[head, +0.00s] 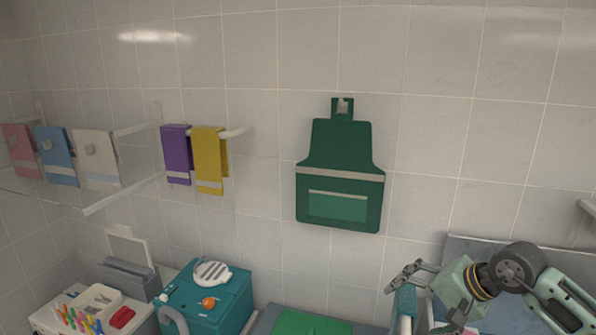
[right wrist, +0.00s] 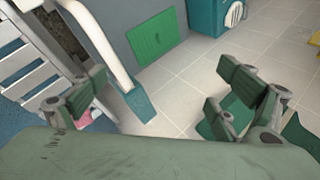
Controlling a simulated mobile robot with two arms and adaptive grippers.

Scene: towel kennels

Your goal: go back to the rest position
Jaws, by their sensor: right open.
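My right gripper (head: 405,278) is at the lower right of the head view, in front of the tiled wall and right of the green apron. It also shows in the right wrist view (right wrist: 162,88), with its fingers spread wide apart. It is open, and I see nothing held between the fingers. My left gripper is not in view.
A purple towel (head: 177,155) and a yellow towel (head: 209,162) hang on a wall rail. Pink, blue and white towels hang farther left. A green apron (head: 341,180) hangs mid-wall. A teal box (head: 232,302) stands below. Pale floor (right wrist: 190,75) shows beneath the gripper.

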